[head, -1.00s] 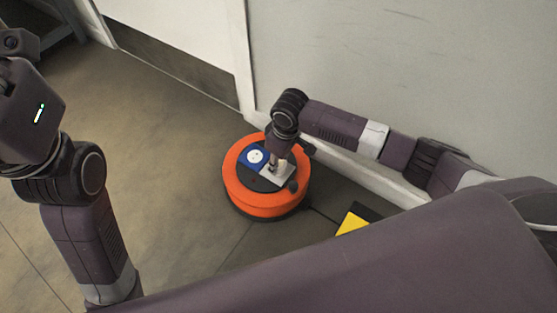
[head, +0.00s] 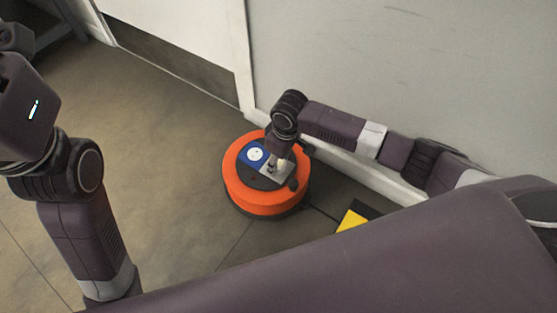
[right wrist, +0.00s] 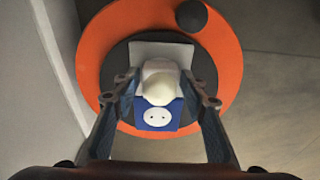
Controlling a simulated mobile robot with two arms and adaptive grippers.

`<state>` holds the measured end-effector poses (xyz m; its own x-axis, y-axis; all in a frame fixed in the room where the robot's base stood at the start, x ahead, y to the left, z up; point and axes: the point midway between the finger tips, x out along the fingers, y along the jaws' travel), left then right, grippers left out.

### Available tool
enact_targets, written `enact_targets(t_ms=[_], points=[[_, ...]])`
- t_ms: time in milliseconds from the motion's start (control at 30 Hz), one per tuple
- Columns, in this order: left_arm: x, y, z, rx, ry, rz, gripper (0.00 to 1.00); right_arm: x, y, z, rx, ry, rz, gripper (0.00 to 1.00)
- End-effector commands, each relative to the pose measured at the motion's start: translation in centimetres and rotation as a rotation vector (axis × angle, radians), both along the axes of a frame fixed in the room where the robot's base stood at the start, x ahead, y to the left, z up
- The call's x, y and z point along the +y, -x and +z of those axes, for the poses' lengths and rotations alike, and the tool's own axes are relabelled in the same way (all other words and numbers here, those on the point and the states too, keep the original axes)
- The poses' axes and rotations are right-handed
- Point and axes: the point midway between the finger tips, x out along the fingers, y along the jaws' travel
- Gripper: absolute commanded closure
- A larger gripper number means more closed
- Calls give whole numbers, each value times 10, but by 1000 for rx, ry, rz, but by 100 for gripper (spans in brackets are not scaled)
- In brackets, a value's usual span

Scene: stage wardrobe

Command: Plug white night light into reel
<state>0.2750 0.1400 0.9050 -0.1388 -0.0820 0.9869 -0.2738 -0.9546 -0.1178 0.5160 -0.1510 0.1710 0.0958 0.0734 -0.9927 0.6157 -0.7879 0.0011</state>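The white night light (right wrist: 158,85) is between the fingertips of my right gripper (right wrist: 160,80) in the right wrist view, and the fingers appear shut on its sides. The orange cable reel (head: 238,190) lies flat on the floor; it also shows in the right wrist view (right wrist: 95,50). Its dark centre carries a blue socket panel with a white round socket (head: 255,154) and a pale grey plate (head: 281,174). The light is over the plate, beside the blue panel. I cannot tell whether its prongs are in a socket. My left gripper is not in view.
A pale wall with a white skirting stands close behind the reel and my right arm. A dark knob (right wrist: 191,15) sits on the reel. A yellow and black object (head: 352,219) lies on the floor to the right. Open floor stretches left of the reel.

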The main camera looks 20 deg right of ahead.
Motion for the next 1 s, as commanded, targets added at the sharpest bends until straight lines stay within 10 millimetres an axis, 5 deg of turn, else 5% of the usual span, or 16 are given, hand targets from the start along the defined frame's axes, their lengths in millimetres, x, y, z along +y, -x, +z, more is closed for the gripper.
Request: enact_targets(t_ms=[467,1000], points=[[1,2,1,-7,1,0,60,0,0,8,-2,-1,0,48],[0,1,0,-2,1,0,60,-8,10,107,-2,-1,-1,48]])
